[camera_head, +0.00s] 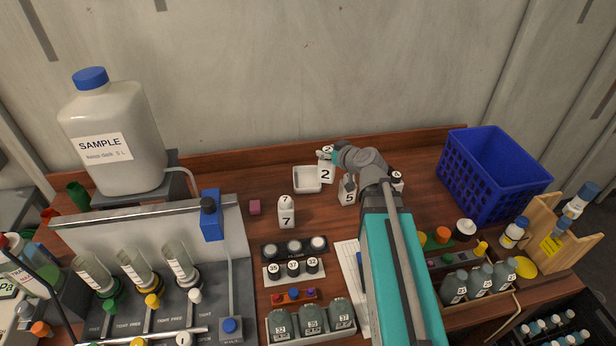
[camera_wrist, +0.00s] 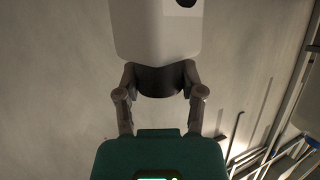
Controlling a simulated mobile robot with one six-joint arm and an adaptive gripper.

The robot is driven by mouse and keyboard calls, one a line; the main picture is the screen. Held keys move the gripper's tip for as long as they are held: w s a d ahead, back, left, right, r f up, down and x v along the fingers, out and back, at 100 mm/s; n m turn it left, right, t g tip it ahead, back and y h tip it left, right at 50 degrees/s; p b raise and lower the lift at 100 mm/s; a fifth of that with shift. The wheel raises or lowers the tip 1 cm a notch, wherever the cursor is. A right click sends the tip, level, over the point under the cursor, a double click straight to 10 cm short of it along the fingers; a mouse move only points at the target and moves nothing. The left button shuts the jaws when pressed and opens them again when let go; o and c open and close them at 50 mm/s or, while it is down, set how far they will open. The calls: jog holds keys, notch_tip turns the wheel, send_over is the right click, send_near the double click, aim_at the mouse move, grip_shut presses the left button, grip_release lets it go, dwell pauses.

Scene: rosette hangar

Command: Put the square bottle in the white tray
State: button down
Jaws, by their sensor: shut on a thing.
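A white square bottle marked 2 (camera_head: 326,174) is in my gripper (camera_head: 325,156), near the back of the bench. The fingers are shut on its upper part. In the wrist view the pale bottle body (camera_wrist: 156,38) fills the space beyond the fingers (camera_wrist: 159,82), with part of a black mark showing. The white tray (camera_head: 299,185) is just left of the bottle and looks empty where it shows. The bottle overlaps the tray's right edge in the head view; I cannot tell whether it is above the tray or beside it.
Similar white bottles marked 7 (camera_head: 286,217) and 5 (camera_head: 348,195) stand nearby. A small dark red cube (camera_head: 255,207) lies left of the tray. A blue crate (camera_head: 480,185) stands at the right. Racks of vials (camera_head: 292,269) and grey bottles (camera_head: 310,320) crowd the front.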

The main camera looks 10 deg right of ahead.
jog(key=w+a+f+b, duration=0.3)
jog(key=w+f+b, duration=0.6)
jog(key=w, duration=0.3)
jog(key=shift+w+a, duration=0.3)
jog(key=shift+a, duration=0.05)
jog(key=shift+w+f+b, duration=0.2)
jog(key=shift+f+b, duration=0.85)
jog(key=shift+w+f+b, duration=0.2)
jog(key=shift+f+b, duration=0.8)
jog(key=shift+a, duration=0.1)
jog(key=shift+c, duration=1)
grip_release()
jog(key=shift+f, duration=0.1)
